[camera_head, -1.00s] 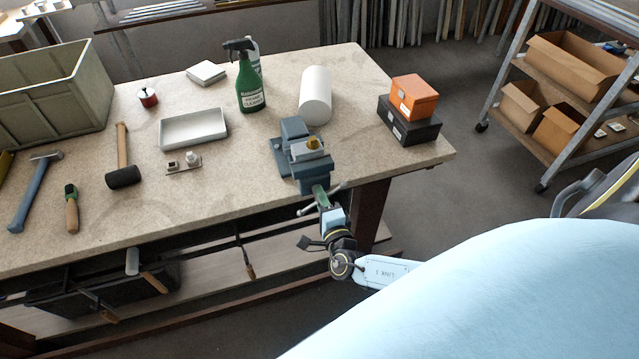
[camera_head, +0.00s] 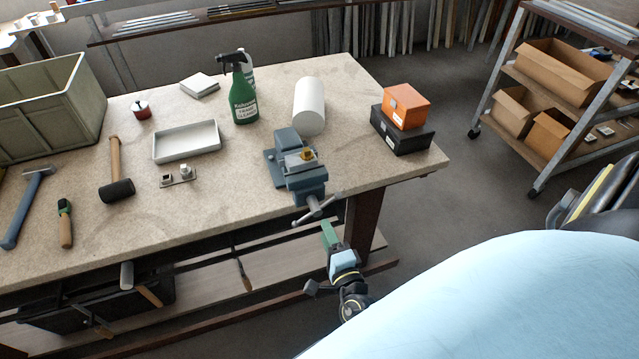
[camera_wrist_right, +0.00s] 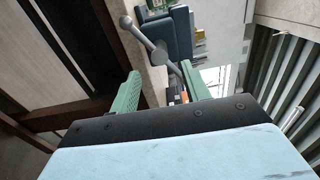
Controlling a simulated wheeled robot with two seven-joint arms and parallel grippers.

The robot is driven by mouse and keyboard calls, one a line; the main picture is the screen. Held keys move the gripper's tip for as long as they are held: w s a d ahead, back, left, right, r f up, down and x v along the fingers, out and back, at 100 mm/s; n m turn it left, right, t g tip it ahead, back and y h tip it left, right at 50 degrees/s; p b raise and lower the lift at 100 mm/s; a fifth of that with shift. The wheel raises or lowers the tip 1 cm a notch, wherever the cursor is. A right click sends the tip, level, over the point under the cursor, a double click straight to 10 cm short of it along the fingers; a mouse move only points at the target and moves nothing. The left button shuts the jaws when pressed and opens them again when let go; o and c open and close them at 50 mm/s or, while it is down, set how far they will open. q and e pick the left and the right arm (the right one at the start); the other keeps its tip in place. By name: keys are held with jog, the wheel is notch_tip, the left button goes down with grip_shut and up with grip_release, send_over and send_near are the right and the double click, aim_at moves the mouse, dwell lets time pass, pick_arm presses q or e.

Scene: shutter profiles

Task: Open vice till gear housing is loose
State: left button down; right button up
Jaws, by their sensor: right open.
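The blue-grey vice (camera_head: 298,168) is mounted at the front edge of the workbench. The gear housing (camera_head: 303,157), grey with a brass-coloured part on top, sits between its jaws; I cannot tell how tightly it is held. The vice's handle bar (camera_head: 317,209) juts out in front of the bench edge. My right gripper (camera_head: 328,236), with green fingers, is below and in front of the handle, apart from it. In the right wrist view the gripper (camera_wrist_right: 162,92) is open, with the handle bar (camera_wrist_right: 152,45) beyond its fingertips. My left gripper is not in view.
Behind the vice stand a white cylinder (camera_head: 309,106), a green spray bottle (camera_head: 243,95) and orange (camera_head: 406,106) and black (camera_head: 402,135) boxes. A white tray (camera_head: 187,142) and a mallet (camera_head: 116,175) lie to the left. Floor space shows right of the bench.

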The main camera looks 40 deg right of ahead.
jog(key=shift+v, duration=2.35)
